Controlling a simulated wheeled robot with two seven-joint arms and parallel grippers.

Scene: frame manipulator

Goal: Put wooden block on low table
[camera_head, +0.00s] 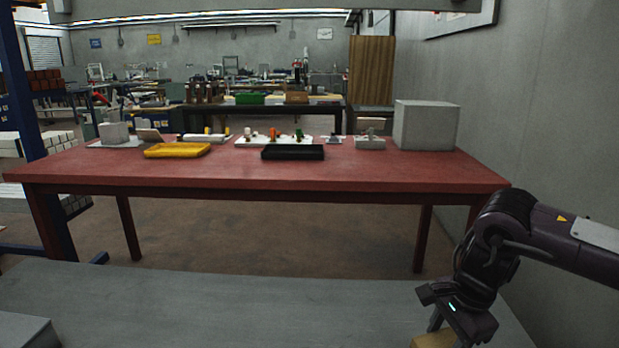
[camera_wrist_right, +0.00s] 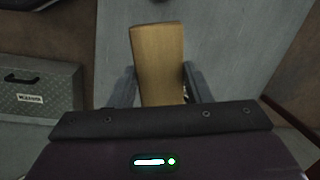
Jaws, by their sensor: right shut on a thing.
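A light brown wooden block (camera_wrist_right: 157,55) stands between the two fingers of my right gripper (camera_wrist_right: 159,85) in the right wrist view, and the gripper is shut on it. In the head view my right gripper (camera_head: 450,330) is at the bottom right, pointing down. The block's top (camera_head: 432,341) shows there at the bottom edge, with the rest cut off. A low grey table (camera_head: 250,305) spans the bottom of the head view. The gap between block and tabletop cannot be judged. My left gripper is not in view.
A long red table (camera_head: 320,177) stands beyond, with a yellow tray (camera_head: 177,151), a black tray (camera_head: 292,153) and a grey box (camera_head: 426,125) on it. A grey case (camera_wrist_right: 40,88) is left in the wrist view. The grey table's middle is clear.

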